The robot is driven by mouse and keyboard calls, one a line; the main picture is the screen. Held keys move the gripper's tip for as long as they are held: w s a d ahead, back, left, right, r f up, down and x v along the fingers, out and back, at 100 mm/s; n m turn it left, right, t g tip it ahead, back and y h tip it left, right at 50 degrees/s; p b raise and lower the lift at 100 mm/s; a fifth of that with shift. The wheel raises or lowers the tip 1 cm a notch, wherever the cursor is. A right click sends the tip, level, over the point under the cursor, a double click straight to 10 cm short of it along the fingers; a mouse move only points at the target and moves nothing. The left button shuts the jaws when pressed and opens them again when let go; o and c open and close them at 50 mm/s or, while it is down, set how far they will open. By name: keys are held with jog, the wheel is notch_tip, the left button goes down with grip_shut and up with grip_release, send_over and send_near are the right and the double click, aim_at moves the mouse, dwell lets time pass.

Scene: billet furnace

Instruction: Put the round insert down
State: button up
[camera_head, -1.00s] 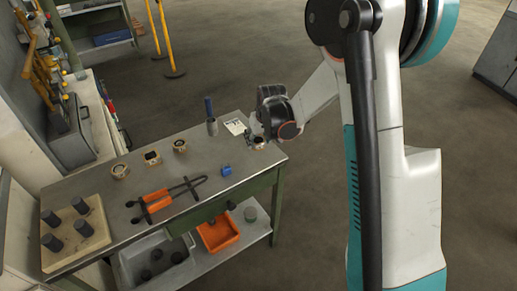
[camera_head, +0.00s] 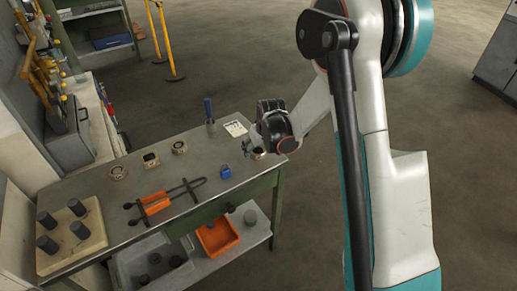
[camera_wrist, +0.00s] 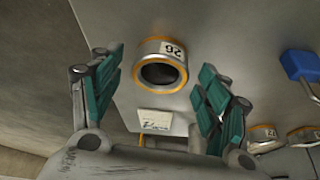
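The round insert (camera_wrist: 160,68), a short metal ring with orange rims, a dark bore and a "26" label, shows in the wrist view against the grey table top. In the head view it is a small ring (camera_head: 258,153) near the table's right end. My gripper (camera_wrist: 158,75) is open, with a green-padded finger on each side of the insert and a visible gap to it on both sides. In the head view my gripper (camera_head: 252,147) is low over that end, its fingers partly hidden. The insert appears to stand on the table.
A paper card (camera_head: 235,128) and a blue-handled tool (camera_head: 209,113) are behind the insert. The table's right edge is close to the insert.

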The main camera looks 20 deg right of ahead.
jog(key=shift+s+r+p, duration=0.1)
jog(key=shift+r+p, duration=0.25)
jog(key=shift+r, duration=0.2)
jog(key=s+a+f+p+v, duration=0.1)
jog(key=s+p+v, duration=0.2)
jog(key=v, duration=1.8)
jog(key=s+r+t, duration=0.1)
jog(key=s+r, duration=0.2)
jog(key=s, duration=0.8)
jog(key=s+r+m+t, duration=0.1)
jog(key=s+r, duration=0.3)
jog(key=s, duration=0.6)
jog(key=shift+s+a+r+t+h, duration=0.2)
jog(key=shift+s+r+t+h, duration=0.1)
jog(key=shift+s+t, duration=0.1)
jog(key=shift+f, duration=0.1)
dwell(2.8)
